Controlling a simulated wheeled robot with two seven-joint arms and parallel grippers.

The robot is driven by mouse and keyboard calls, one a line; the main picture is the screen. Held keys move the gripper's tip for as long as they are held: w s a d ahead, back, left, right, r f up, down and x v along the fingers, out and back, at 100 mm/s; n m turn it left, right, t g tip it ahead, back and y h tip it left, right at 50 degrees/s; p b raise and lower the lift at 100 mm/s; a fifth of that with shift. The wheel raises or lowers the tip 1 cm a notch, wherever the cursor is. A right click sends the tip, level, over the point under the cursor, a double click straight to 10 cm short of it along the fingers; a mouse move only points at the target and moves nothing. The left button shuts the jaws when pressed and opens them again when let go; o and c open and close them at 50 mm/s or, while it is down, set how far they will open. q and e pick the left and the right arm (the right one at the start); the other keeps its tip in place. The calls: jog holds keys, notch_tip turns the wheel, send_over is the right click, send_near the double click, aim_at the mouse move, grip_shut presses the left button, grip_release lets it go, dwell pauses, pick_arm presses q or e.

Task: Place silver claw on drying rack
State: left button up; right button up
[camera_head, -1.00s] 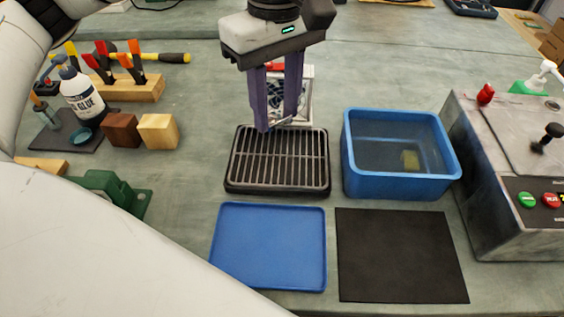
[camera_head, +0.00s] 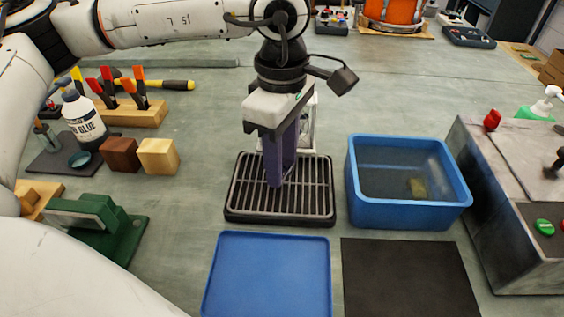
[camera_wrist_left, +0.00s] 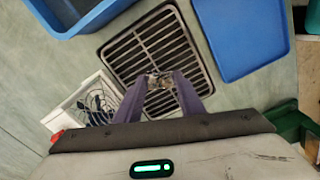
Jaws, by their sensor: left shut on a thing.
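My left gripper (camera_head: 276,180) points down over the drying rack, a dark tray with a metal grate (camera_head: 312,200). Its purple fingers hide part of the far half of the grate. In the left wrist view the fingertips (camera_wrist_left: 160,84) are shut on a small silver claw (camera_wrist_left: 158,79), seen over the bars of the drying rack (camera_wrist_left: 137,45). In the head view I cannot make out the claw behind the fingers. I cannot tell whether the claw touches the bars. My right gripper is not in view.
A blue basin (camera_head: 408,212) with a sponge stands right of the rack. A blue tray (camera_head: 268,275) and black mat (camera_head: 410,280) lie in front. A white-framed container (camera_wrist_left: 92,102) stands close behind the rack. Wooden blocks (camera_head: 158,156) and a glue bottle (camera_head: 84,122) are at left.

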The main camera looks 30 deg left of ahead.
pick_arm(q)
jog(key=shift+f, duration=0.4)
jog(key=shift+f, duration=0.1)
jog(key=shift+f, duration=0.15)
jog(key=o, duration=1)
jog(key=shift+o, duration=0.2)
notch_tip(320, 180, up, 13)
jog(key=shift+f+p, duration=0.2)
jog(key=shift+p, duration=0.2)
